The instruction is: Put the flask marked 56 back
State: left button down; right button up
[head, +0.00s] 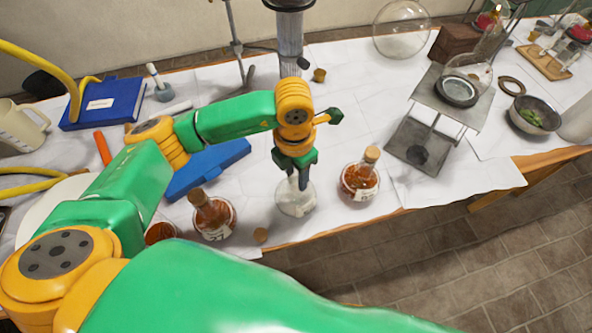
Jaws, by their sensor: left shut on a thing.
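My left gripper (299,182) points down and is shut on the neck of a clear round flask (295,201) with a pale label. The mark on this label is too small to read. The flask is upright near the table's front edge; I cannot tell whether its base touches the cloth. My right gripper is not in view.
A blue case (208,168) and a blue book (103,103) lie to the left. A metal stand (452,98) with a glass vessel and a bowl (535,114) are to the right. Bare cloth lies behind the right amber flask.

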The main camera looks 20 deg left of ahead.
pick_arm(q)
jog(key=shift+f, duration=0.1)
jog(key=shift+f+b, duration=0.15)
jog(key=shift+b, duration=0.15)
jog(key=shift+c, duration=2.2)
grip_release()
jog(key=shift+r+p, duration=0.55)
notch_tip(320, 180, up, 12)
jog(key=b, duration=0.1)
jog(key=shift+s+f, duration=0.15)
jog(key=shift+f, duration=0.1)
